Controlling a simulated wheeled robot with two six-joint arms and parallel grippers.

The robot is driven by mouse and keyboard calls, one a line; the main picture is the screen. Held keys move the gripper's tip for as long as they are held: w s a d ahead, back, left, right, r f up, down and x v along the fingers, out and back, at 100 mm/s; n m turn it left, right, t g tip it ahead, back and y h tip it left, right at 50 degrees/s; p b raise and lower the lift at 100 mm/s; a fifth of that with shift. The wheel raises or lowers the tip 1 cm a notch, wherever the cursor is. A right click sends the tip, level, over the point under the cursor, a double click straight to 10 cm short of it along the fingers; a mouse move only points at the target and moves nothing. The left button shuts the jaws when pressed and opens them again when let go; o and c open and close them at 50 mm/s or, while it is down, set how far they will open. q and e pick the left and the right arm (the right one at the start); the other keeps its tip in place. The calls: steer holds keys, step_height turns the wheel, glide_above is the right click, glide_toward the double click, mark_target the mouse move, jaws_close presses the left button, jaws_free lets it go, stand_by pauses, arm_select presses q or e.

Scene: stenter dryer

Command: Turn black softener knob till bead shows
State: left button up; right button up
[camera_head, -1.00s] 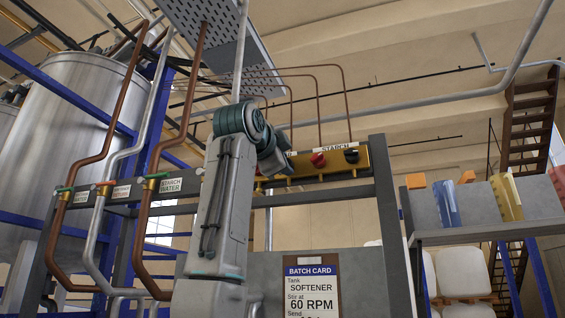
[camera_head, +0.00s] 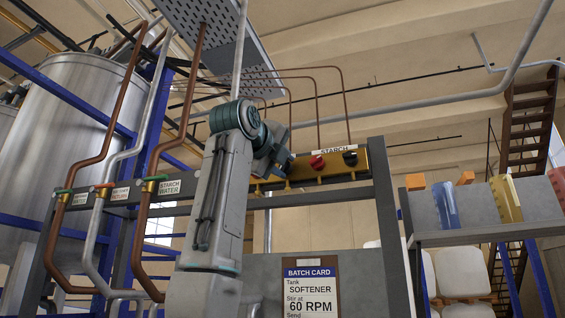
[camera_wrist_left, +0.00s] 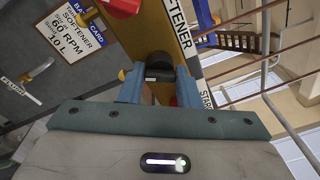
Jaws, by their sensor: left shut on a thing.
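The black softener knob (camera_wrist_left: 160,70) shows in the left wrist view on a yellow panel (camera_wrist_left: 166,28) marked SOFTENER. The two blue fingers of my left gripper (camera_wrist_left: 160,88) are on either side of it, shut on it. In the head view my left gripper (camera_head: 282,166) reaches the left part of the yellow panel (camera_head: 330,170), and hides the held knob. I cannot make out a bead. My right gripper is in neither view.
A red knob (camera_head: 318,161) and another black knob (camera_head: 350,158) sit under the STARCH label (camera_head: 334,150). A red knob (camera_wrist_left: 122,4) shows beside the held one. A batch card (camera_head: 311,288) hangs below. Copper pipes (camera_head: 150,220) stand at left.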

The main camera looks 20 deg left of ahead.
arm_select(q)
steer(key=shift+m, duration=0.5)
steer(key=o, duration=0.7)
steer(key=shift+o, duration=1.2)
steer(key=shift+a, duration=0.2)
steer(key=s+a+b, duration=0.1)
steer(key=s+b, duration=0.4)
steer(key=s, duration=0.5)
steer(key=shift+s+a, duration=0.15)
steer(key=shift+s, duration=0.15)
